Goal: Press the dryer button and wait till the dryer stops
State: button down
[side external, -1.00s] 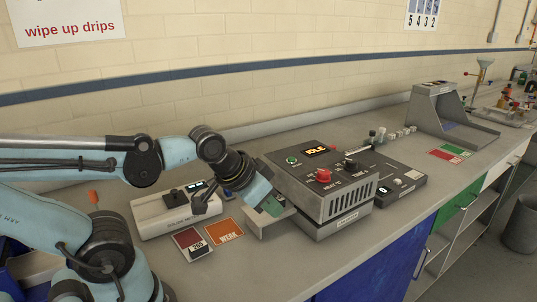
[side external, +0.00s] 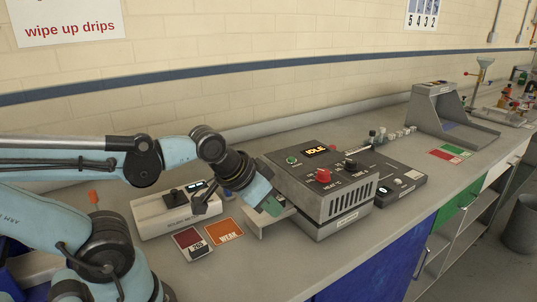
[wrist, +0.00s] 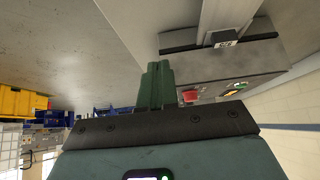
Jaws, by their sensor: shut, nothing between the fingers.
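The dryer is a dark grey box (side external: 368,193) on the bench, with a green button (side external: 292,160) at the left of its top panel. Its lit display (side external: 316,150) reads IDLE. A red knob (side external: 323,176) and a black knob (side external: 351,164) are on the same panel. My gripper (side external: 273,206) is beside the dryer's left end, lower than the panel and apart from the green button. Its green fingers (wrist: 157,86) are shut with nothing between them. In the wrist view, the red knob (wrist: 189,96) shows just beyond the fingers.
A pale tray (side external: 263,224) sticks out at the dryer's left end, partly hidden by my gripper. A white instrument (side external: 160,217) stands to the left. A black box (side external: 403,188) stands right of the dryer.

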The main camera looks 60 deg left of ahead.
jog(key=shift+w, duration=0.1)
dwell(0.6)
notch_tip(320, 180, up, 11)
jog(key=n+t+y, duration=0.2)
jog(key=n, duration=0.9)
send_over(289, 159)
jog(key=shift+r, duration=0.15)
jog(key=shift+f, duration=4.4)
jog(key=shift+f, duration=0.1)
jog(key=shift+f, duration=0.35)
